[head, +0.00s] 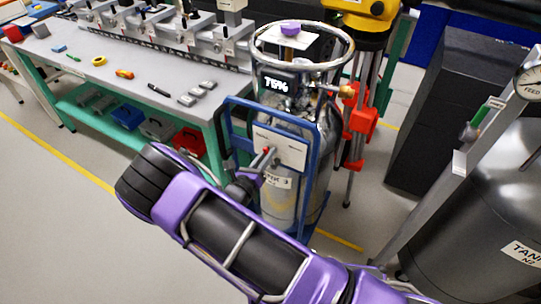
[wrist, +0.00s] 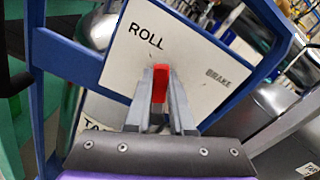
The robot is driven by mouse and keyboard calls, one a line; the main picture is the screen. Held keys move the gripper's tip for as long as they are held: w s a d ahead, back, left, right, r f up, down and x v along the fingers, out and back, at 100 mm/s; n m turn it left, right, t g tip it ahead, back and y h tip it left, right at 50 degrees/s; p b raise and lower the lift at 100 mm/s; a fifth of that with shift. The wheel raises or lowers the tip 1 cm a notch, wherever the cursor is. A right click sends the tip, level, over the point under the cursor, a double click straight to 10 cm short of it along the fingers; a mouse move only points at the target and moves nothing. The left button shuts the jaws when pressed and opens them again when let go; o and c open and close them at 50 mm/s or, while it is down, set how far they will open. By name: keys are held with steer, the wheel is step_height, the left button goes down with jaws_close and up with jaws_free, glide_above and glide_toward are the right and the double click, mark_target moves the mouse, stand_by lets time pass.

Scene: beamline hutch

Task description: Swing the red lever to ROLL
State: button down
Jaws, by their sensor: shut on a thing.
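The red lever (wrist: 160,82) is between the two fingers of my gripper (wrist: 161,98) in the wrist view, and the fingers are shut on it. Its red end also shows small in the head view (head: 267,151). Behind it is a white plate (wrist: 128,62) marked ROLL at upper left and BRAKE at right. The red end lies nearer the ROLL word than the BRAKE word. The lever's base is hidden by my gripper. In the head view my gripper (head: 259,170) is in front of this plate (head: 290,150).
The plate is on a blue cart frame (head: 314,160) holding a silver tank (head: 277,205). A bench (head: 120,82) with small tools stands at left. A red and yellow tripod (head: 360,120), a black cabinet (head: 445,130) and a large tank (head: 505,200) stand at right. Floor at lower left is clear.

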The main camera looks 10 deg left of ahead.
steer(key=shift+w+a+f+n, duration=0.1)
steer(key=shift+a+f+n, duration=0.25)
steer(key=shift+n, duration=0.55)
steer(key=shift+r, duration=0.1)
steer(key=c, duration=0.8)
jaws_free()
steer(key=v, duration=1.7)
steer(key=shift+s+a, duration=0.1)
steer(key=shift+s, duration=0.1)
